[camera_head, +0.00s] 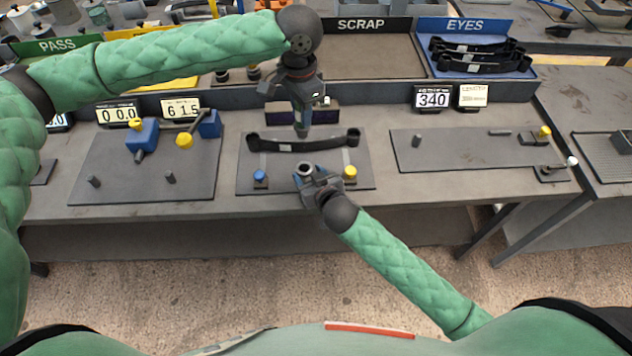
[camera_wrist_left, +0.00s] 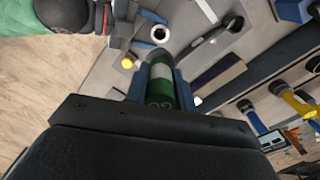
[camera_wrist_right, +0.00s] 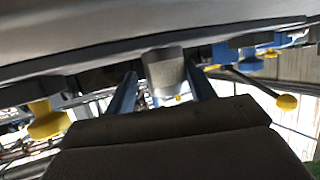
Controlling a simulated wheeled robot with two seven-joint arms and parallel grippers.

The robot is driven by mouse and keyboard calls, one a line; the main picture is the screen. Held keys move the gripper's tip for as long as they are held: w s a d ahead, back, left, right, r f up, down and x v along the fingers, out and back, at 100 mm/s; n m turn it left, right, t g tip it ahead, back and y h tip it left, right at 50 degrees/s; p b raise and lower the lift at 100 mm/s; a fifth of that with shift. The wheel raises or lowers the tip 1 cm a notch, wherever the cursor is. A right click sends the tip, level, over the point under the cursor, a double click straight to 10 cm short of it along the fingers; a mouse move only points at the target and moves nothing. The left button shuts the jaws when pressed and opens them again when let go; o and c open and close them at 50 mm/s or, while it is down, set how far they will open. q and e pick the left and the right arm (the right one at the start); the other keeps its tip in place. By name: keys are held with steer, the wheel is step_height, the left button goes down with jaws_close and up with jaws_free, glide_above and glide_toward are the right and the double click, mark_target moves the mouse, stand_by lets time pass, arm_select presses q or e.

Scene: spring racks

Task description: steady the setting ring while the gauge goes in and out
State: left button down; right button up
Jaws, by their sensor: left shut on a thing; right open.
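The setting ring (camera_head: 305,168) is a short grey cylinder at the front edge of the middle plate. It also shows in the left wrist view (camera_wrist_left: 160,34) and as a grey cylinder in the right wrist view (camera_wrist_right: 166,72). My right gripper (camera_head: 308,173) is open, with its blue fingers on either side of the ring; a gap shows in its wrist view. My left gripper (camera_head: 302,106) is shut on the green and white gauge (camera_wrist_left: 160,85), which carries GO lettering. The gauge points down above the plate, behind the ring and apart from it.
A dark leaf spring (camera_head: 310,145) lies across the middle plate (camera_head: 250,181), behind the ring. Side plates stand left and right (camera_head: 460,152). Bins line the back.

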mark_target(306, 136)
steer(key=shift+x, duration=1.2)
steer(key=c, duration=1.1)
arm_select(q)
steer(key=f, duration=0.2)
steer(key=s+f, duration=0.2)
steer(key=f, duration=0.1)
steer(key=shift+s+d+f, duration=0.2)
steer(key=shift+d+f, duration=0.1)
steer(key=shift+f, duration=0.05)
steer(key=w+n, duration=0.1)
steer(key=w+f+n, duration=0.1)
steer(key=n, duration=0.1)
steer(key=shift+f, duration=0.25)
steer(key=shift+w+n, duration=0.35)
steer(key=shift+n, duration=1.15)
